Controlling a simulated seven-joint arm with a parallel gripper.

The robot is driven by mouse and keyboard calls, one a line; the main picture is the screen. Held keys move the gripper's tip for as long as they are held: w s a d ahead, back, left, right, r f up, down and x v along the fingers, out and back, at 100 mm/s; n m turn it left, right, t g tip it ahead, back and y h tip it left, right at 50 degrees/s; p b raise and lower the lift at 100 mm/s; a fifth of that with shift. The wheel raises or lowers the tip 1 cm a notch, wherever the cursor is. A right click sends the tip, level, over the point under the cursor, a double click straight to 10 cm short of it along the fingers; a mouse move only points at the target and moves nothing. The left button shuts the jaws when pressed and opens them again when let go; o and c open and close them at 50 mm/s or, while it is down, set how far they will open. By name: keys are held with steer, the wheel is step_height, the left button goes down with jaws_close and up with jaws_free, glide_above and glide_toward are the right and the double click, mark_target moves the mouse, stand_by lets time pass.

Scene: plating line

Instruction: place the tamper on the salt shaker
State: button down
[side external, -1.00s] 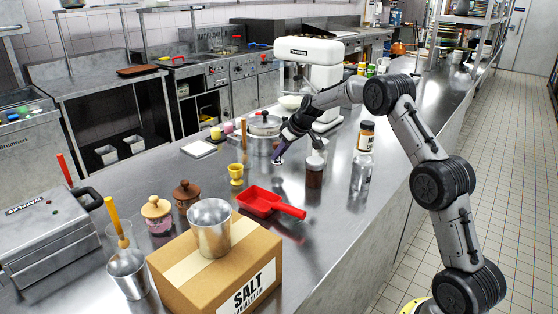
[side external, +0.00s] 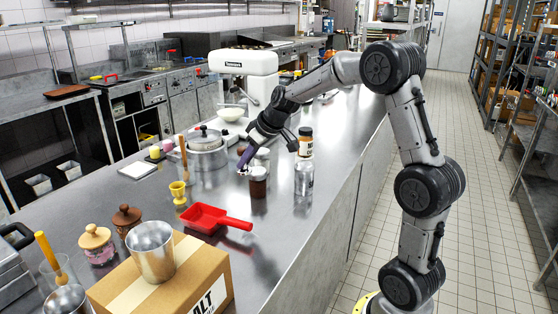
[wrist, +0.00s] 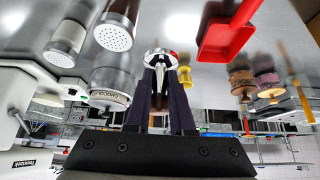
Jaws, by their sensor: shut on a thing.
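My gripper (side external: 244,160) reaches down over the counter from the right, with dark purple fingers. In the wrist view my gripper (wrist: 164,85) is shut on a shiny metal piece, the tamper (wrist: 153,58), between the fingertips. In the side view only a small pale bit of it shows below the fingers. Two shakers with perforated metal tops, a left one (wrist: 65,42) and a nearer one (wrist: 117,30), are left of the tamper, apart from it. In the side view a brown-filled shaker (side external: 257,183) stands right of my fingers. I cannot read which is salt.
A cardboard box (side external: 190,280) with a metal cup (side external: 151,251) is in front.

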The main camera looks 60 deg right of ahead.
steer(key=s+d+r+m+h, duration=0.25)
steer(key=s+r, duration=0.35)
steer(key=s, duration=0.5)
steer(key=s+d+r+m+h, duration=0.1)
steer(key=s+d+r+m, duration=0.3)
steer(key=s, duration=0.7)
glide_above(307, 165)
steer(key=shift+n, duration=0.45)
steer(key=f, duration=0.5)
steer(key=a+f, duration=0.1)
steer(key=f, duration=0.1)
steer(key=shift+s+f, duration=0.15)
steer(key=shift+s, duration=0.25)
steer(key=shift+w+d+f, duration=0.1)
steer(key=shift+d+f, duration=0.05)
steer(key=shift+f, duration=0.05)
steer(key=shift+w+d+f, duration=0.15)
steer(key=shift+f, duration=0.85)
steer(key=shift+w+d+f, duration=0.15)
steer(key=shift+f, duration=0.85)
steer(key=shift+f, duration=0.1)
steer(key=c, duration=0.8)
jaws_free()
